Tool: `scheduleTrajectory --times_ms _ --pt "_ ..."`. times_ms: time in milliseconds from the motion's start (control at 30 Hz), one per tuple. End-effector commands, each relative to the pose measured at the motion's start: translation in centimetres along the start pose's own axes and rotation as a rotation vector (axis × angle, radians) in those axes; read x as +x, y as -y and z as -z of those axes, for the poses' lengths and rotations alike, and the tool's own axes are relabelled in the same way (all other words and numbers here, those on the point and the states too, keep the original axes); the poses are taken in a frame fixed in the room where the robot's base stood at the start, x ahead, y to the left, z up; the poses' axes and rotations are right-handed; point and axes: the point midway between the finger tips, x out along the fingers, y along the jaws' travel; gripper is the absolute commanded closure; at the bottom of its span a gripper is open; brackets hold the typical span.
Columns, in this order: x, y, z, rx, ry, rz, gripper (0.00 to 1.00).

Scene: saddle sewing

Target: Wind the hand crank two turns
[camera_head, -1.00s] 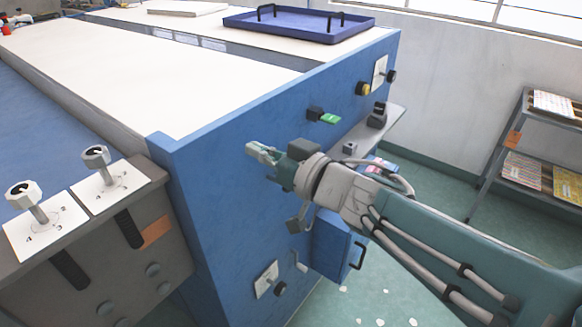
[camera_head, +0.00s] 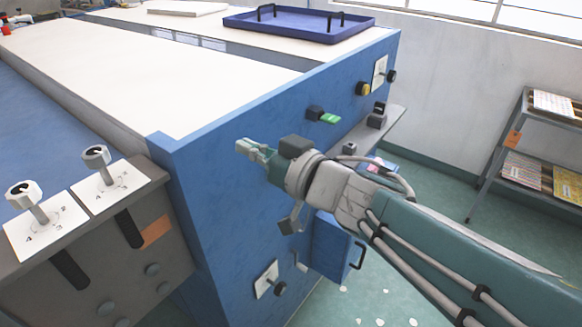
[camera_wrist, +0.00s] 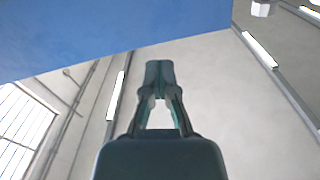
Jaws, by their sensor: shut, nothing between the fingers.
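My gripper (camera_head: 244,147) is shut and empty, in front of the blue side panel of the long cabinet. In the wrist view its fingertips (camera_wrist: 159,70) meet, with nothing between them. I cannot tell for certain which fitting is the hand crank. One white plate with a dark knob (camera_head: 280,289) is low on the blue panel, below my gripper. A similar white plate with a dark knob (camera_head: 391,76) is high at the panel's far right end. My gripper is apart from both. Neither shows in the wrist view.
Two dial knobs (camera_head: 96,156) stand on white plates at the left. A green switch (camera_head: 329,118) and a yellow button (camera_head: 363,88) sit on the blue panel (camera_head: 220,200). A small blue door (camera_head: 333,250) with a black handle juts out below my arm. A rack (camera_head: 510,140) stands right.

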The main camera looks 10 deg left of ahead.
Motion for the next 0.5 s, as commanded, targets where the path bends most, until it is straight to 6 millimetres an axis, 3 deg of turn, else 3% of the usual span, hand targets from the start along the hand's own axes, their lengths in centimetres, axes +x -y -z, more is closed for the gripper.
scheduleTrajectory --times_ms 500 --pt "0.0 1.5 0.9 0.0 0.0 0.0 1.0"
